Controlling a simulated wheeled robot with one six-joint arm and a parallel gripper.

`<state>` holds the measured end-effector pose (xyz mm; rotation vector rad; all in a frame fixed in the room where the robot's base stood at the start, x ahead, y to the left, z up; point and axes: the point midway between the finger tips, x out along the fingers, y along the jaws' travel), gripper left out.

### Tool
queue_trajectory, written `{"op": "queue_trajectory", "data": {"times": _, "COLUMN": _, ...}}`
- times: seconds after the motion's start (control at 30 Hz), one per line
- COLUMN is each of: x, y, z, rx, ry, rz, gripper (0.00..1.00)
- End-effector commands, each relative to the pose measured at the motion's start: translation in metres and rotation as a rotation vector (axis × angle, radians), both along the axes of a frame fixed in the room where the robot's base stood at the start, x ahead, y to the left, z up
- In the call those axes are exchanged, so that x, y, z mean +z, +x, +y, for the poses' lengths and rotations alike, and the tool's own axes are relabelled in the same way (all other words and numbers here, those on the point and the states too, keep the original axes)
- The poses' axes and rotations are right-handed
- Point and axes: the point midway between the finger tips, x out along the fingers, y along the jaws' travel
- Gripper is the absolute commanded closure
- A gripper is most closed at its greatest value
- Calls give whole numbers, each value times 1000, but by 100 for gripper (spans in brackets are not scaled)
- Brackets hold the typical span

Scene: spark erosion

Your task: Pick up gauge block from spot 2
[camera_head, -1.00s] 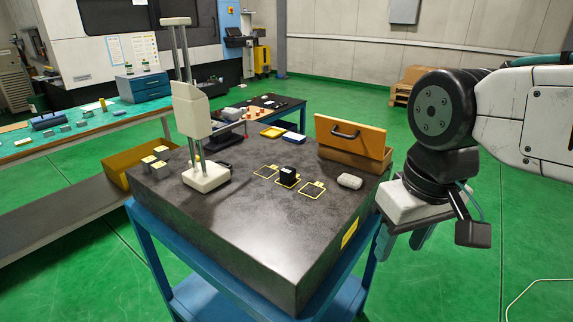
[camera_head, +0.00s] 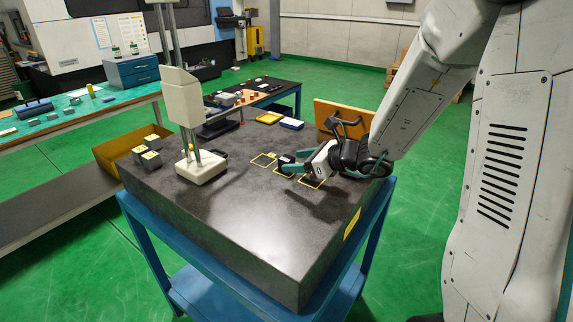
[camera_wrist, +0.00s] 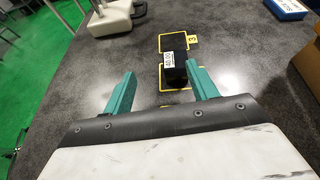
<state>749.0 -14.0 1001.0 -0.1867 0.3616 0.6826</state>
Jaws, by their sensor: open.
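The gauge block is a small black block with a white label (camera_wrist: 170,60), standing on the middle of three yellow-outlined spots. In the head view the block (camera_head: 285,160) is partly covered by my gripper. My gripper (camera_head: 289,164) is low over the plate, reaching in from the right. In the wrist view my gripper (camera_wrist: 161,76) is open and empty, with teal fingers apart. The block lies just ahead of and between the fingertips, closer to the right finger. I cannot tell whether they touch. The outlined spot beyond it (camera_wrist: 192,41) bears a 3.
A height stand (camera_head: 202,168) rises from the dark plate (camera_head: 245,220) left of the spots. Small blocks (camera_head: 148,150) sit at the left edge. An orange-brown box (camera_head: 335,112) stands behind my gripper. The plate's front is clear.

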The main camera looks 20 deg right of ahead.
Motion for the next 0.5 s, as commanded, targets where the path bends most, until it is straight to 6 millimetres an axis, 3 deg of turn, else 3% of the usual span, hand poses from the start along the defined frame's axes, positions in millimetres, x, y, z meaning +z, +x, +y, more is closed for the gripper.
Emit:
{"op": "queue_trajectory", "data": {"times": 0.13, "x": -12, "y": 11, "z": -9, "rx": -70, "ry": 40, "rz": 30, "gripper": 42}}
{"op": "queue_trajectory", "data": {"times": 0.5, "x": -25, "y": 40, "z": 9, "rx": -74, "ry": 43, "rz": 30, "gripper": 42}}
